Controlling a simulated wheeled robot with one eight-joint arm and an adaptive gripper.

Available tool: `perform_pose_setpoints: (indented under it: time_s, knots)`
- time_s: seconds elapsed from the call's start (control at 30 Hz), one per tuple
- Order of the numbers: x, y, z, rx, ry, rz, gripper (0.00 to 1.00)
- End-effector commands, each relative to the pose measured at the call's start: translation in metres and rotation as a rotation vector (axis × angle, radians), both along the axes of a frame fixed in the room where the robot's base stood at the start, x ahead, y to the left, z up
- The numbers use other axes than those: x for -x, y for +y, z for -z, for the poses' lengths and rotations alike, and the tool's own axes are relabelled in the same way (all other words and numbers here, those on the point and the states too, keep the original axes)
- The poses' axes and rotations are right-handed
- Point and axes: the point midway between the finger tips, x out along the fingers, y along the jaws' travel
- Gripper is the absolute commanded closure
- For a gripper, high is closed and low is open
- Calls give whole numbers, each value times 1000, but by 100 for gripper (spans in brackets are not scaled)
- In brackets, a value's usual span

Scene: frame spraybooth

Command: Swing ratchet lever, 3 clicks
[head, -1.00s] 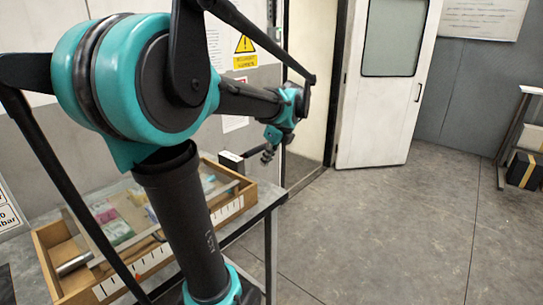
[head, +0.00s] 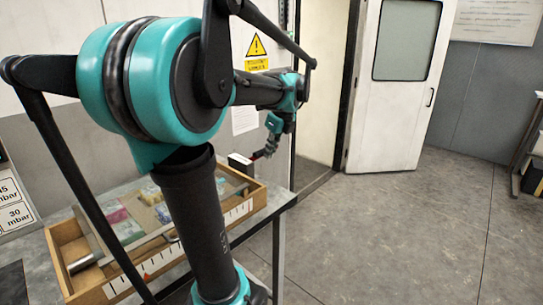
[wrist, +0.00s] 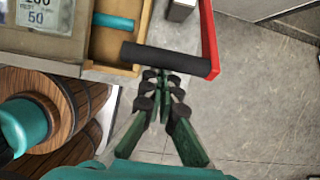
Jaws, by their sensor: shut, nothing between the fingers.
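The ratchet lever shows in the wrist view as a red bar (wrist: 209,42) with a black cylindrical grip (wrist: 165,60) at its near end. My gripper (wrist: 162,78) is shut and empty, its dark fingertips just below the middle of the grip. They look very close to it; I cannot tell whether they touch. In the head view my gripper (head: 268,150) hangs beside a small red part of the lever (head: 257,156). A dark box with a pale top (head: 240,162) stands beside it at the bench's end. The lever's pivot is hidden.
A wooden tray (head: 163,259) with packets and a metal tube lies on the bench (head: 281,202). In the wrist view its wooden edge (wrist: 112,70) and a teal-handled item (wrist: 113,21) lie left of the grip. The floor (head: 390,235) to the right is clear.

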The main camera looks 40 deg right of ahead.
Motion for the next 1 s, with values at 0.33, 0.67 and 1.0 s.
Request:
perform_pose_setpoints:
  time_s: [0.33,0.67,1.0]
  knots:
    - [-46,4,-45,24,261,-11,100]
    - [-103,8,-79,25,303,-5,100]
    - [-154,13,-92,24,302,-3,100]
